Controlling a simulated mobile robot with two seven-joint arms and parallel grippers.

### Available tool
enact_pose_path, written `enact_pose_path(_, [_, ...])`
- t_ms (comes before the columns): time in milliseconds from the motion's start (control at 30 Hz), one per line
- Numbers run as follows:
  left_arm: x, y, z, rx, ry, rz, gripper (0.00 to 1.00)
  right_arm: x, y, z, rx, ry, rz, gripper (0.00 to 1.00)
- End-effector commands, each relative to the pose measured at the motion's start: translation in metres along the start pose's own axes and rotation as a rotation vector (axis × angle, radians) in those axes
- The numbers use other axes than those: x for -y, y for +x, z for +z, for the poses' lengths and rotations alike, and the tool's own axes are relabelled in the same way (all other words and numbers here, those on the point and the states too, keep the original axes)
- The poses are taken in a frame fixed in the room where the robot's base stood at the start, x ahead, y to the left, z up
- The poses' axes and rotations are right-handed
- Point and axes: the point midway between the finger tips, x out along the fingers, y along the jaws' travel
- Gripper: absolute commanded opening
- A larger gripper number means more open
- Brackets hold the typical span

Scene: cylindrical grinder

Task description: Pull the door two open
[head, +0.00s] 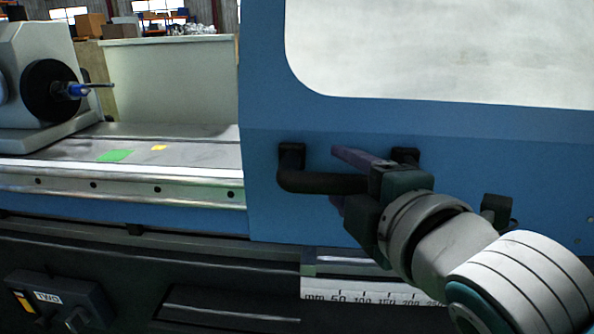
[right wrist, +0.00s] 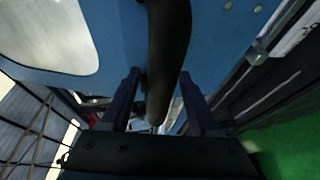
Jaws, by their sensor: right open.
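The blue door (head: 265,110) with a large pale window fills the right half of the head view. Its left edge stands beside an open stretch of the machine. A black bar handle (head: 315,183) runs level across the door's lower part. My right gripper (head: 338,178) is at the handle, with one finger above the bar and one below. In the right wrist view the handle (right wrist: 168,60) passes between the two spread fingers (right wrist: 160,105), with gaps beside it. The handle's right part is hidden behind my gripper. My left gripper is not in view.
Left of the door are the grinder's workhead (head: 50,90) with a blue-tipped spindle and the machine table (head: 190,150). A metal rail (head: 120,188) runs along the front. A control box (head: 60,300) sits at lower left, and a millimetre scale (head: 360,296) below the door.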

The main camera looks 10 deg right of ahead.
Motion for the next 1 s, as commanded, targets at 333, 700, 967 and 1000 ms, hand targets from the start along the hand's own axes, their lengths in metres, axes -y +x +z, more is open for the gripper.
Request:
enact_pose_path(333, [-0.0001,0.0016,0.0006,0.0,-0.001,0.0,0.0,0.0,0.0137,-0.0001,0.0,0.002,-0.001,0.62])
enact_pose_path(700, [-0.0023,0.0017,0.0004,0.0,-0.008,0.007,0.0,0.0002,0.0133,0.0,0.0,0.001,-0.001,0.32])
enact_pose_path(967, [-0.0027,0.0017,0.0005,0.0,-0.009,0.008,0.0,0.0003,0.0132,0.0,0.0,0.001,-0.001,0.02])
enact_pose_path(1000, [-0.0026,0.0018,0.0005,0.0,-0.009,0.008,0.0,0.0003,0.0132,0.0,0.0,0.001,-0.001,0.0])
